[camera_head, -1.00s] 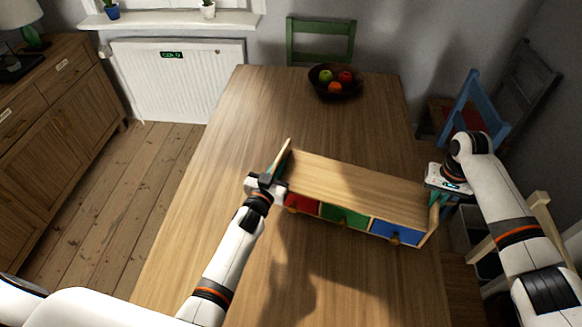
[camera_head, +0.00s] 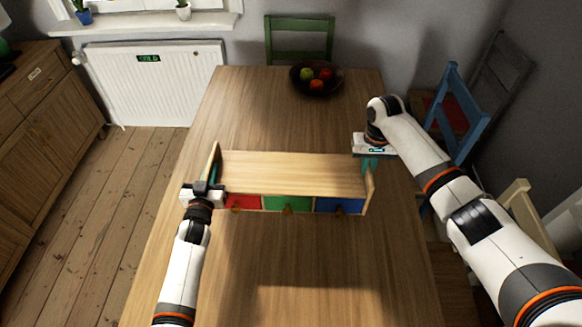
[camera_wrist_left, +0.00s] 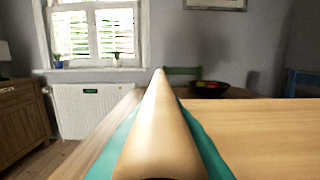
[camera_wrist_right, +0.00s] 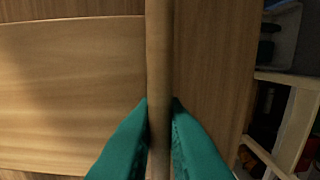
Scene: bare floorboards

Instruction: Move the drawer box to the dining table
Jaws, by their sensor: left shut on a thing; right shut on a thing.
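The drawer box (camera_head: 290,172) is a light wooden box with red, green and blue drawer fronts. In the head view it is over the middle of the dining table (camera_head: 330,270), its drawers facing me; a shadow lies on the table in front of it. I cannot tell whether it touches the tabletop. My left gripper (camera_head: 211,187) is shut on its left side panel, which also fills the middle of the left wrist view (camera_wrist_left: 160,125). My right gripper (camera_head: 370,164) is shut on the right side panel, seen edge-on between teal fingers in the right wrist view (camera_wrist_right: 159,70).
A dark bowl of fruit (camera_head: 316,78) stands at the table's far end. A green chair (camera_head: 300,38) is behind it, and a blue chair (camera_head: 458,110) stands at the right. A wooden sideboard (camera_head: 40,130) is at the left. The table's near part is clear.

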